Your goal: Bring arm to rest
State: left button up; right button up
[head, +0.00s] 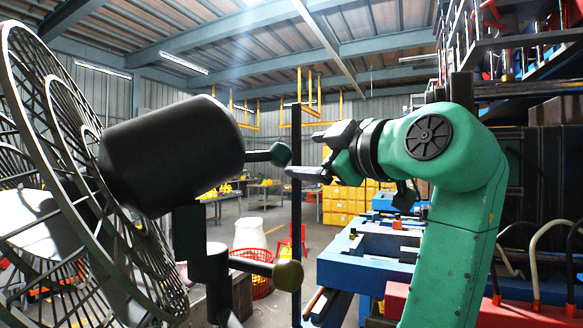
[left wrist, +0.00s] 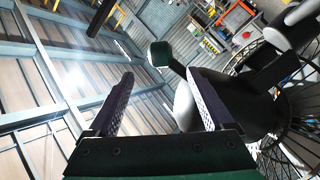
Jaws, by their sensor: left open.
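My left gripper (head: 308,152) is held up in the middle of the head view on a green arm. Its two fingers are spread and nothing is seen between them. In the left wrist view the open fingers (left wrist: 160,76) stand apart. A large fan with a black motor housing (head: 172,153) fills the left of the head view. A knob (head: 281,154) on the housing's rod shows close to the fingertips in the picture; whether they touch cannot be told. In the left wrist view the knob (left wrist: 160,53) appears beyond the fingertips. My right gripper is not in view.
The fan's wire grille (head: 60,150) stands at the far left. A second knob (head: 287,274) sits lower on the fan. A blue machine bench (head: 365,268) stands below my arm. Yellow crates (head: 345,200) and a red basket (head: 252,284) are behind. Shelving rises at the right.

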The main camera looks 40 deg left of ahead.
pick_arm(q)
jog(key=shift+s+d, duration=0.15)
jog(key=shift+d, duration=0.1)
dwell(0.3)
